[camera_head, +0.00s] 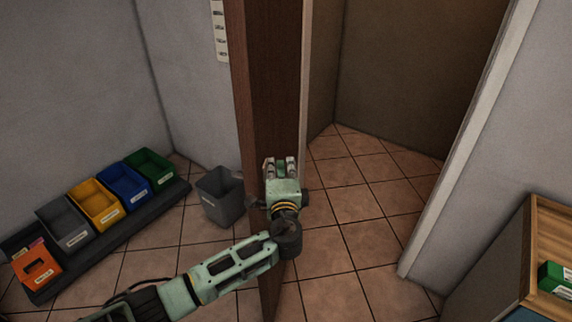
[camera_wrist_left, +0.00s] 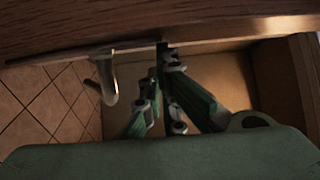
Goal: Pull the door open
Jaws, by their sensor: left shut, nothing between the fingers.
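The brown wooden door (camera_head: 277,115) stands ajar in the middle of the head view, with the open doorway to its right. Its wooden face (camera_wrist_left: 150,22) also fills the top of the left wrist view. A metal door handle (camera_wrist_left: 108,84) sticks out from the door there, left of my fingers. My left gripper (camera_head: 281,163) is in front of the door's lower part in the head view. In the left wrist view its fingers (camera_wrist_left: 163,58) are shut and empty, close to the door. I cannot tell if they touch it. My right gripper is out of view.
A grey bin (camera_head: 222,197) stands on the tiled floor left of the door. Coloured bins on a dark rack (camera_head: 160,211) line the left wall. The doorway floor (camera_head: 365,185) is clear. A wooden-topped cabinet (camera_head: 545,225) stands at the right edge.

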